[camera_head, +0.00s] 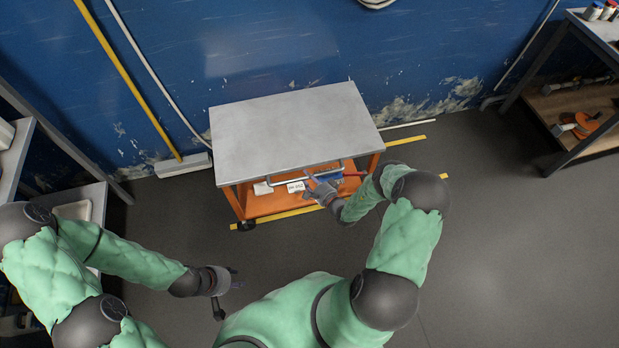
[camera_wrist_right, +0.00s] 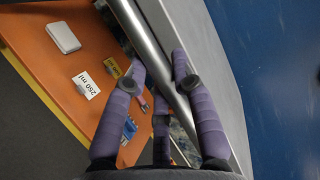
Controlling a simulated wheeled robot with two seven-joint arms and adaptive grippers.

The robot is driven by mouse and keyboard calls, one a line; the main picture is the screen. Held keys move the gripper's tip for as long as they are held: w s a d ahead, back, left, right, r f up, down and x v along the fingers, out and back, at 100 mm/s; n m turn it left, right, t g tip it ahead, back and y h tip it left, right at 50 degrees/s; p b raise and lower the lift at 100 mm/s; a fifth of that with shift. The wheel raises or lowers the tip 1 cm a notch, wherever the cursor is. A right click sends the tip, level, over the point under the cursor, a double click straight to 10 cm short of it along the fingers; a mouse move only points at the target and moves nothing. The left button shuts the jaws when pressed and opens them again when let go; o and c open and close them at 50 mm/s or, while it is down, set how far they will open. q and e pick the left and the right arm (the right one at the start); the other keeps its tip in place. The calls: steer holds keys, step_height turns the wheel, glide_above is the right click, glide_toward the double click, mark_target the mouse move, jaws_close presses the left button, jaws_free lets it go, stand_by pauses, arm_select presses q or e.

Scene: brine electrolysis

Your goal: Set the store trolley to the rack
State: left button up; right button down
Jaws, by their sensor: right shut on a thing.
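The store trolley (camera_head: 290,130) has a grey top and an orange frame with an orange lower shelf (camera_head: 262,208). It stands close to the blue wall in the head view. My right gripper (camera_head: 313,184) is at the trolley's near side, shut on the trolley's metal handle bar (camera_head: 290,180). In the right wrist view the purple fingers (camera_wrist_right: 163,75) are around the silver bar (camera_wrist_right: 150,50). My left gripper (camera_head: 228,283) hangs over the floor at lower left, apart from the trolley; its jaw state is unclear. I cannot single out the rack among the shelving units.
Yellow floor strips (camera_head: 405,140) lie around the trolley. Shelving units stand at left (camera_head: 15,150) and right (camera_head: 545,100). A white block with a yellow pole (camera_head: 183,165) stands by the wall. Labels and small items lie on the lower shelf. Floor at right is clear.

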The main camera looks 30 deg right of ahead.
steer(key=shift+a, duration=0.4)
steer(key=c, duration=1)
jaws_free()
steer(key=shift+w, duration=0.1)
steer(key=shift+d, duration=0.1)
steer(key=v, duration=1.2)
